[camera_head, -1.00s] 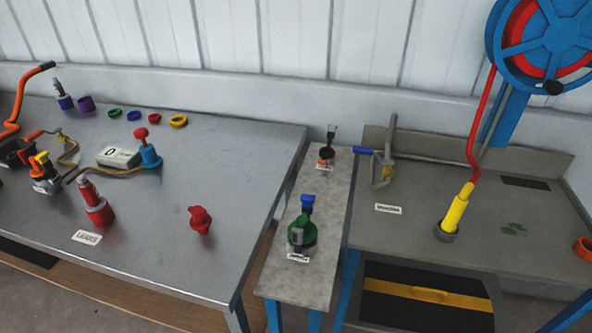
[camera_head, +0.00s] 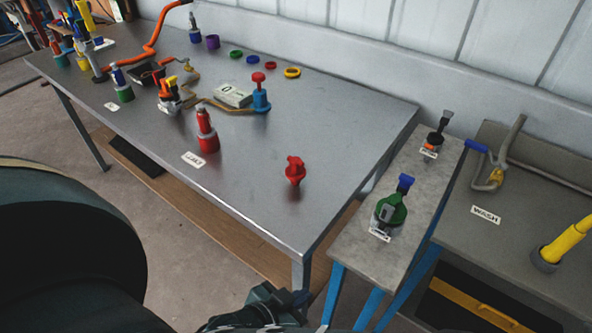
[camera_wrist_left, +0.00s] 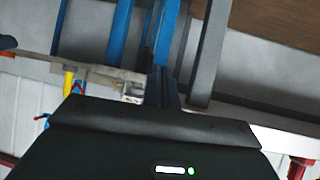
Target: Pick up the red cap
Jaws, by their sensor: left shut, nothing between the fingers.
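A small red cap-like piece (camera_head: 295,170) stands alone near the right front of the metal table (camera_head: 250,190) in the head view. A taller red cylinder (camera_head: 207,142) stands on a red base to its left. My left gripper (camera_head: 285,298) shows at the bottom of the head view, in front of the table's front right corner and apart from the red piece. In the left wrist view its fingers (camera_wrist_left: 164,88) are shut and empty, with blue legs behind them. My right gripper is not in view.
A narrow side table (camera_head: 350,250) holds a green bottle-like item (camera_head: 390,212). A yellow tool (camera_head: 566,243) stands on the wash bench (camera_head: 530,205). A grey box (camera_head: 233,95) and several coloured rings lie farther back. The metal around the red piece is clear.

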